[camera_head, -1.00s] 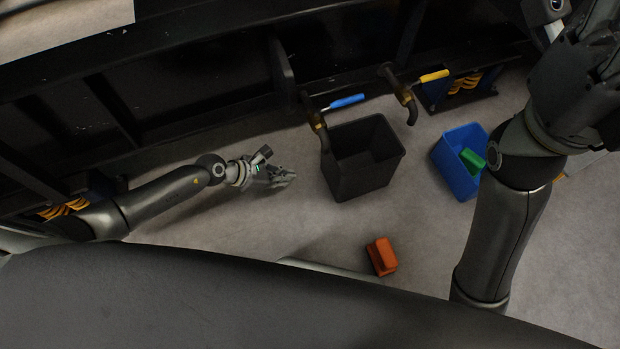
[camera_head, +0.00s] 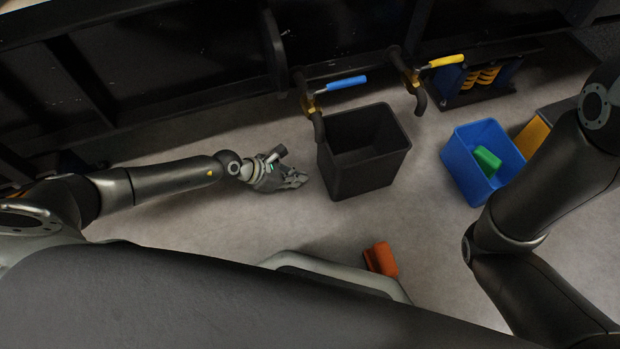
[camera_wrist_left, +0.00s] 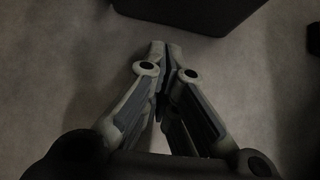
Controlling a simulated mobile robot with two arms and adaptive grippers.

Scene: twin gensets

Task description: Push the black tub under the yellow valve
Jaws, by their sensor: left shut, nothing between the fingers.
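The black tub (camera_head: 362,172) stands upright on the floor in the middle of the head view, with its open top beside the spout of the blue-handled valve (camera_head: 345,83). The yellow-handled valve (camera_head: 446,61) is to its right, its spout hanging past the tub's right rim. My left gripper (camera_head: 303,180) is shut and empty, low at the tub's left side with a small gap. In the left wrist view the shut fingers (camera_wrist_left: 163,50) point at the tub's dark wall (camera_wrist_left: 190,12). My right gripper is out of view.
A blue bin (camera_head: 462,170) holding a green block (camera_head: 487,161) stands right of the tub. A yellow object (camera_head: 532,137) is beyond it. An orange object (camera_head: 381,259) lies in front of the tub. Floor between tub and blue bin is clear. The dark frame runs along the back.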

